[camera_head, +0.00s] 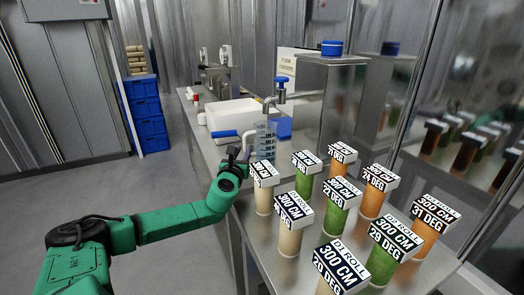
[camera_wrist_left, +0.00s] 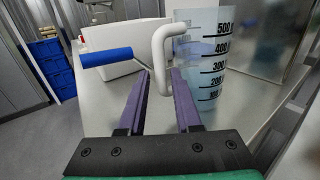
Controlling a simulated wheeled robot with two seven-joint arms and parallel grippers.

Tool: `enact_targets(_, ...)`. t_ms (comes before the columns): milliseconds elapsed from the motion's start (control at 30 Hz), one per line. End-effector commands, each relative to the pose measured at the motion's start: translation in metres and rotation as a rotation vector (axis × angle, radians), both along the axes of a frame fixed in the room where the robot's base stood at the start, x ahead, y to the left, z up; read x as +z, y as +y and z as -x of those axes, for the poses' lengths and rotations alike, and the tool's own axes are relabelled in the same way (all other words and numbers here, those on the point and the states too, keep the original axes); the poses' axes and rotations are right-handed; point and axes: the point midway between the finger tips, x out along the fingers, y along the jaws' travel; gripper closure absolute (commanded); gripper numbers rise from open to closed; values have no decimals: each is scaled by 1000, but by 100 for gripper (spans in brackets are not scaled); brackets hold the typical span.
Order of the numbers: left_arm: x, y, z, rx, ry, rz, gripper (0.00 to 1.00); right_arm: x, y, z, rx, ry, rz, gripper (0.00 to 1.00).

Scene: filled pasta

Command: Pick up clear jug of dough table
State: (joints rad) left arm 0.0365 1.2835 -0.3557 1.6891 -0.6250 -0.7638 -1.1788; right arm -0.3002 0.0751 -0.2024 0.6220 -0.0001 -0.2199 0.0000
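The clear jug (camera_head: 265,142) stands upright on the steel table, behind the rows of labelled rolls. The left wrist view shows the jug (camera_wrist_left: 208,62) on the right, with black measure marks and a white handle (camera_wrist_left: 160,48) on its left side. My left gripper (camera_wrist_left: 161,76) has its purple fingers apart, with the lower end of the handle in line with the gap between the tips. I cannot tell whether the fingers touch it. In the head view my left gripper (camera_head: 240,155) is just left of the jug. My right gripper is not in view.
Several dough rolls with printed labels, such as a green one (camera_head: 304,182), crowd the near table. A blue-handled tool (camera_wrist_left: 105,57) lies just left of the jug handle. A white bin (camera_head: 232,116) stands behind. Blue crates (camera_head: 148,115) are stacked on the floor at left.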

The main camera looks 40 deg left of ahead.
Motion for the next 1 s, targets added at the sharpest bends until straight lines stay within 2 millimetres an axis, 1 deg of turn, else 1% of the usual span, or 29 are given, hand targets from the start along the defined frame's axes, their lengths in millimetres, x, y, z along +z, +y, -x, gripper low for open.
enact_targets(100, 0, 9, -16, 4, -5, 5, 67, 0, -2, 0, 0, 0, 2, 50)
enact_targets(200, -1, 13, -24, 2, -1, 3, 67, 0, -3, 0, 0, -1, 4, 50)
enact_targets(433, -1, 14, -27, 0, 1, 0, 67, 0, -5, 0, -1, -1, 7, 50)
enact_targets(467, -1, 14, -27, 0, 1, 0, 71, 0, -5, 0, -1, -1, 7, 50)
enact_targets(500, -1, 14, -27, 0, 1, 0, 87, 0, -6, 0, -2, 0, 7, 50)
enact_targets(533, -1, 14, -27, 0, 1, 0, 98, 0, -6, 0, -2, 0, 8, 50)
enact_targets(567, -1, 14, -27, 0, 1, 0, 100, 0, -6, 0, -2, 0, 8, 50)
enact_targets(1000, -1, 14, -26, 0, 1, 0, 100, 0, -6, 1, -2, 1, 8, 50)
